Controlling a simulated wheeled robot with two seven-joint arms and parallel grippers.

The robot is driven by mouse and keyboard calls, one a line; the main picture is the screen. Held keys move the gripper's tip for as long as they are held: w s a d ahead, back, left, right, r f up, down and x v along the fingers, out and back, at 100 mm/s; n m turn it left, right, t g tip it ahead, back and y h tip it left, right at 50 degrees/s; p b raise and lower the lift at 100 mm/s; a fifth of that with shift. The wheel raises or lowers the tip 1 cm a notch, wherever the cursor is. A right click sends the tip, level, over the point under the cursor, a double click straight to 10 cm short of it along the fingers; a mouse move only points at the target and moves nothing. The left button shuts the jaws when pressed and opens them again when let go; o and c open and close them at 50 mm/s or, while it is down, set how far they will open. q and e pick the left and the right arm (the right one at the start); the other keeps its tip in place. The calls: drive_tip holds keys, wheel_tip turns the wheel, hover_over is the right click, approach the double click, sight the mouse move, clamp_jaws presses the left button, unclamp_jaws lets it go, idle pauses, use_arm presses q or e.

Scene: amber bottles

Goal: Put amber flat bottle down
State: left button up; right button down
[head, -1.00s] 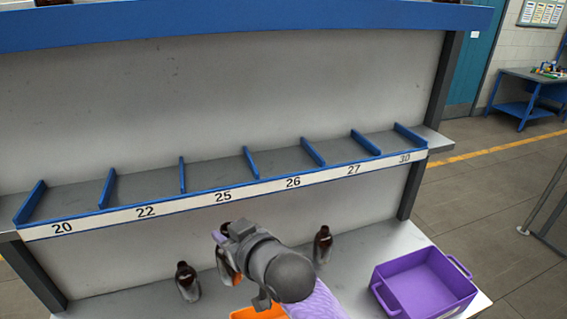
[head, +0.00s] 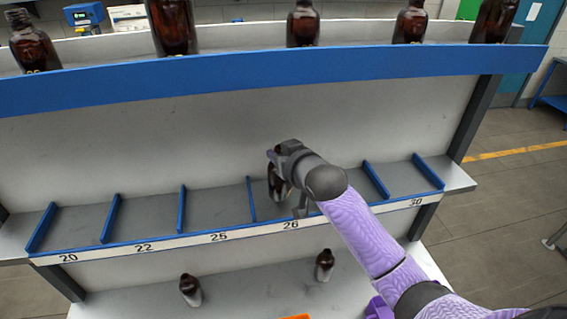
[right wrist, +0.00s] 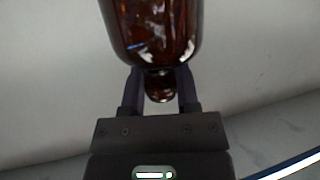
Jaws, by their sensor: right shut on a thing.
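My right gripper (head: 277,172) is shut on an amber bottle (head: 275,186), at the middle shelf above label 26 in the head view. The gripper and arm partly cover the bottle there. In the right wrist view the glossy brown bottle (right wrist: 152,28) fills the top middle, with its neck end (right wrist: 159,88) between the two fingers. I cannot tell whether its base touches the shelf (head: 215,205). My left gripper is not in view.
Blue dividers (head: 182,209) split the shelf into numbered bays; the bays to the left look empty. Two dark bottles (head: 190,290) (head: 325,266) stand on the lower surface. Several amber bottles (head: 303,25) stand on the top shelf.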

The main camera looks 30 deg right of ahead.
drive_tip(key=shift+s+d+f, duration=0.1)
drive_tip(key=shift+d+f, duration=0.05)
drive_tip(key=shift+f, duration=0.3)
drive_tip(key=shift+s+d+f, duration=0.1)
drive_tip(key=shift+f, duration=0.3)
drive_tip(key=shift+d+f, duration=0.2)
drive_tip(key=shift+f, duration=0.05)
drive_tip(key=shift+w+a, duration=0.15)
drive_tip(key=shift+w, duration=0.05)
drive_tip(key=shift+c, duration=1.7)
unclamp_jaws()
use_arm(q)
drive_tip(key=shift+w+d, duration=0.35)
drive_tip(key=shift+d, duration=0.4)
